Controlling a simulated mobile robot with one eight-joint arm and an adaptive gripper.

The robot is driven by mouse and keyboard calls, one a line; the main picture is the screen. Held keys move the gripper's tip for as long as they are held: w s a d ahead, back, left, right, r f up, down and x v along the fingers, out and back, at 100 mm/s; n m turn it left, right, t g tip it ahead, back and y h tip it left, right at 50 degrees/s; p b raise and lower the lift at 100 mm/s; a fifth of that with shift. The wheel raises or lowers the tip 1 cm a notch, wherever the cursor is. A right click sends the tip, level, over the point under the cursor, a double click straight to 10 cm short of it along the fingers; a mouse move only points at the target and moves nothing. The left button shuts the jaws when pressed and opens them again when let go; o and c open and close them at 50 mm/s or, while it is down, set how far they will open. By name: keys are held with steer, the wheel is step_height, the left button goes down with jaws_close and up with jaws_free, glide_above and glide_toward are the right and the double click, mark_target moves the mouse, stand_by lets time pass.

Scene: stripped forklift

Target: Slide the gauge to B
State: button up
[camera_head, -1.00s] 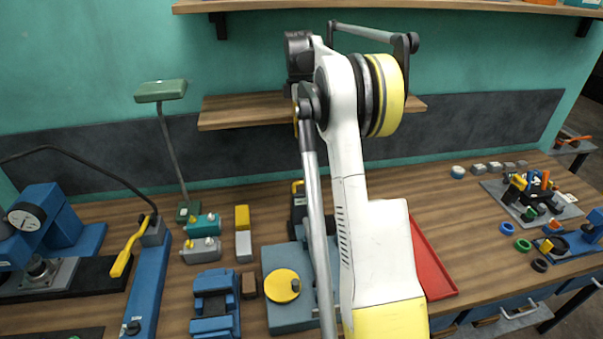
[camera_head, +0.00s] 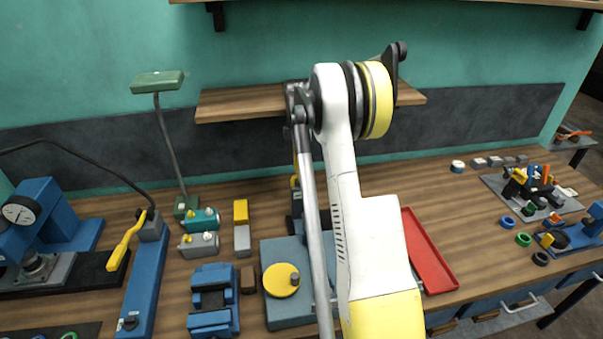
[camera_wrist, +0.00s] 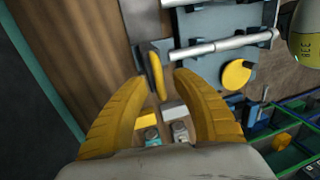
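In the wrist view my gripper (camera_wrist: 160,77) has its two yellow fingers apart. A slim yellow handle (camera_wrist: 156,76) on a dark upright plate (camera_wrist: 147,55) stands at the gap between the fingertips; I cannot tell whether they touch it. This looks like the gauge's grip, but I cannot be sure. Beside it is a blue-grey base with a silver rod (camera_wrist: 220,46) and a yellow disc (camera_wrist: 237,74). In the head view the base (camera_head: 290,312) and yellow disc (camera_head: 281,280) show, but my arm hides my gripper and much of the fixture. No letter B is legible.
A blue press with a round dial (camera_head: 19,210) is far left. A wooden shelf (camera_head: 240,106) hangs behind.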

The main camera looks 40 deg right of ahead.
jaws_close()
steer(key=s+d, duration=0.5)
steer(key=d, duration=0.4)
steer(key=shift+s+d+b, duration=0.25)
steer(key=shift+s+b, duration=0.15)
jaws_free()
steer(key=shift+r, duration=0.1)
